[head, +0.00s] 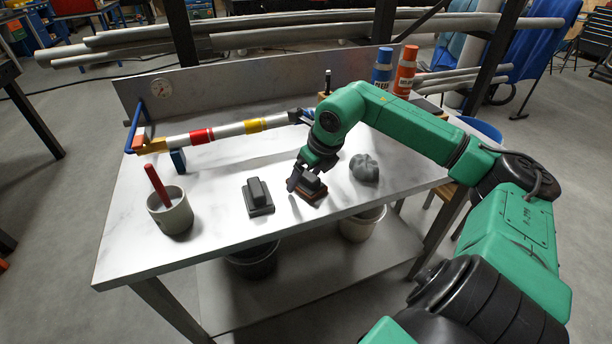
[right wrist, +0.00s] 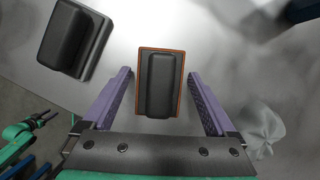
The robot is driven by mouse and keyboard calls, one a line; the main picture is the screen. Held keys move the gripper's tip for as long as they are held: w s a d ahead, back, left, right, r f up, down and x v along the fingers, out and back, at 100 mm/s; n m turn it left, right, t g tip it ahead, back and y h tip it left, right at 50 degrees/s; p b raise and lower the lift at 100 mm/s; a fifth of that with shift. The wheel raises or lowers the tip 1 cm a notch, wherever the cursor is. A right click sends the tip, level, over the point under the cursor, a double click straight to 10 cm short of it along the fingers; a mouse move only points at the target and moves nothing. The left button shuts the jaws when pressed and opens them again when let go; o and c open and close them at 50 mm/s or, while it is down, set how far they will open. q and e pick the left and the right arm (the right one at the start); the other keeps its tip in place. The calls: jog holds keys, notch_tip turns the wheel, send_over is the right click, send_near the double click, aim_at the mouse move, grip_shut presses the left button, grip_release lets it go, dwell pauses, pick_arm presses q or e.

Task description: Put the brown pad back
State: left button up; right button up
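The brown pad (head: 313,195) lies on the white table with its dark raised grip on top; its brown edge also shows in the right wrist view (right wrist: 140,98). My right gripper (head: 302,184) is just above it, coming from behind. In the right wrist view the two purple fingers (right wrist: 160,88) are spread, one on each side of the pad, with gaps between them and it. A similar dark grey pad (head: 258,199) lies to its left, apart from it. My left gripper does not show in the head view; a small green arm part is at the left edge of the right wrist view.
A grey cup (head: 170,212) with a red stick stands at the front left. A crumpled grey cloth (head: 364,169) lies right of the brown pad. A striped pipe (head: 225,131) runs along the back. Blue and orange cans (head: 405,70) stand at the back right.

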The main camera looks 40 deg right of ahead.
aim_at(308, 174)
jog(key=shift+r, duration=0.1)
jog(key=shift+r, duration=0.2)
jog(key=b+v, duration=0.3)
jog(key=v, duration=0.1)
jog(key=shift+s, duration=0.1)
jog(key=v, duration=0.7)
jog(key=shift+r, duration=0.4)
jog(key=shift+r, duration=0.1)
